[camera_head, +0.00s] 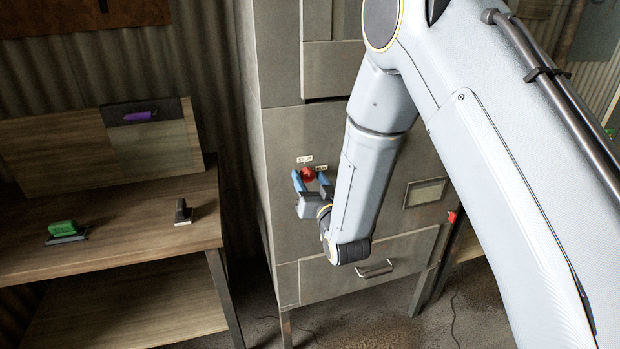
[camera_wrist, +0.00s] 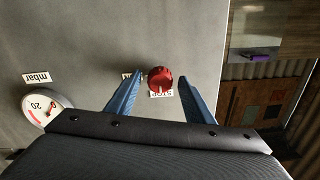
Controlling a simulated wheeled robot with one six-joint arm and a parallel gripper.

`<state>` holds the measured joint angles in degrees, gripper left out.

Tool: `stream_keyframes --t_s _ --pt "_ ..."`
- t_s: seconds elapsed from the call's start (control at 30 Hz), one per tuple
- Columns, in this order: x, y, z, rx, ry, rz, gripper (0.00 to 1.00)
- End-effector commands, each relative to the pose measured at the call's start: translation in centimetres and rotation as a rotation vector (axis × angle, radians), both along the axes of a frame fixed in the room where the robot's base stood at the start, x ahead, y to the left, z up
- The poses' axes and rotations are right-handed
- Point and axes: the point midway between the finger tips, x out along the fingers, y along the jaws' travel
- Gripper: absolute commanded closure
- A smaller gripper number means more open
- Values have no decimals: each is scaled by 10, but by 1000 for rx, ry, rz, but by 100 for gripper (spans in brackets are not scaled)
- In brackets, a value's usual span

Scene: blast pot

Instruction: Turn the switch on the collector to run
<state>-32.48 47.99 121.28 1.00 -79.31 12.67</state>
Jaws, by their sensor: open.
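The collector (camera_head: 290,130) is a tall grey metal cabinet in the middle of the head view. Its switch, a red round knob (camera_head: 308,174), sits on the front with a STOP label (camera_head: 305,158) above it and a second small label (camera_head: 321,168) to its right. My gripper (camera_head: 310,178) is open at the knob, one blue finger on each side. In the wrist view, the knob (camera_wrist: 160,81) shows between the fingertips with a gap on both sides. The STOP label (camera_wrist: 161,94) is just below it; the left finger partly hides the other label.
A gauge (camera_wrist: 45,107) marked mbar is on the same panel. A drawer handle (camera_head: 375,270) and a framed plate (camera_head: 425,192) are lower on the cabinet. A wooden bench (camera_head: 110,245) at left holds a green-handled tool (camera_head: 63,229) and a black one (camera_head: 183,211).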

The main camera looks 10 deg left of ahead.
Motion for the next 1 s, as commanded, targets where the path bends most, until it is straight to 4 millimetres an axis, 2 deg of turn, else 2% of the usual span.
stream_keyframes --t_s 0.17,0.4,0.77,1.0 --pt "0 0 0 -1 1 0 54" --pt "0 0 0 -1 1 0 94" --pt "0 0 -1 49 31 0 93" --pt "0 0 -2 185 113 1 93"
